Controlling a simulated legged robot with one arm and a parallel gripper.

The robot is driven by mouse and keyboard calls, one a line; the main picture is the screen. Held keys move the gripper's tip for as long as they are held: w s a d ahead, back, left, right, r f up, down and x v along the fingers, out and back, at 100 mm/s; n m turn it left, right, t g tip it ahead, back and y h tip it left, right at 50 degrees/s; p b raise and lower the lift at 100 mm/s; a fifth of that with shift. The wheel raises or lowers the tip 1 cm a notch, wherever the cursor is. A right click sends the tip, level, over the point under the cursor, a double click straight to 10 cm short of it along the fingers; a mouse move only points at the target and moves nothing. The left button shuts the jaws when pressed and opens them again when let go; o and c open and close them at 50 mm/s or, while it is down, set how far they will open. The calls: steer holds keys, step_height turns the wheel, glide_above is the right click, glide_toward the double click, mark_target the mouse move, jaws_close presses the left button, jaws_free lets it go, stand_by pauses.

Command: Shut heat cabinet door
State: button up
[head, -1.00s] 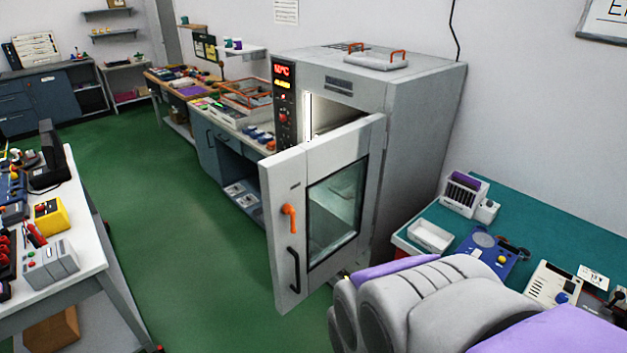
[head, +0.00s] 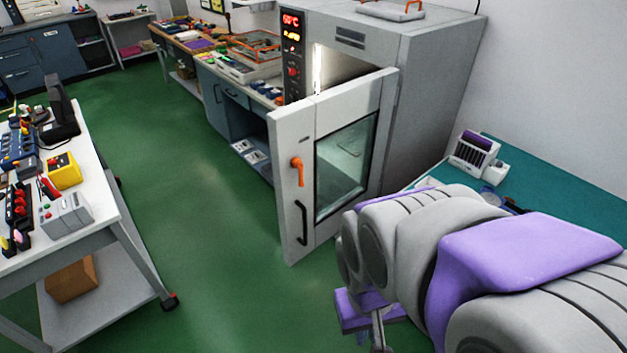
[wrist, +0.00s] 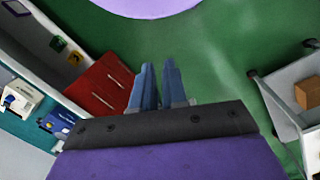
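The heat cabinet (head: 432,85) is a grey box with a lit red display, against the wall in the head view. Its door (head: 293,190) is swung wide open toward me, with a glass window (head: 345,165), an orange latch handle (head: 297,171) and a black pull handle (head: 301,222). In the wrist view my gripper (wrist: 159,72) has two blue fingers with a narrow gap between them and nothing visible in it. In the head view my arm is at the lower right, in front of the door's hinge side; the fingertips are hidden there.
A teal bench (head: 560,180) stands right of the cabinet. A white wheeled table (head: 90,225) with tools and a carton (head: 72,281) below is at the left. A long workbench (head: 235,95) runs back beyond the cabinet. Green floor (head: 205,220) is clear between table and door.

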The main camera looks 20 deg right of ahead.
steer(key=w+d+f+m+t, duration=0.1)
steer(key=w+d+f, duration=0.1)
steer(key=w, duration=0.4)
steer(key=w+d+f+m+t+h, duration=0.1)
steer(key=w+d, duration=0.4)
steer(key=w, duration=0.2)
steer(key=w+d+f+m+t+h, duration=0.1)
steer(key=w+d+f+t, duration=0.1)
steer(key=w, duration=0.4)
steer(key=shift+w+d+f+b, duration=0.2)
steer(key=shift+d, duration=0.2)
steer(key=shift+w+d+f+b, duration=0.15)
steer(key=shift+d+b, duration=0.05)
steer(key=shift+d, duration=0.2)
jaws_close()
steer(key=w+d+f+m+t, duration=0.1)
steer(key=w+d+f+t, duration=0.15)
steer(key=w, duration=0.35)
steer(key=w+d+f+m+t, duration=0.1)
steer(key=w+d+f, duration=0.1)
steer(key=w+f, duration=0.3)
steer(key=m+t+y+b, duration=0.2)
steer(key=m+t+y, duration=0.5)
steer(key=t+y, duration=0.3)
glide_toward(303, 203)
steer(key=b+x, duration=0.3)
steer(key=x, duration=0.4)
steer(key=shift+d+f, duration=0.1)
steer(key=shift+d, duration=0.05)
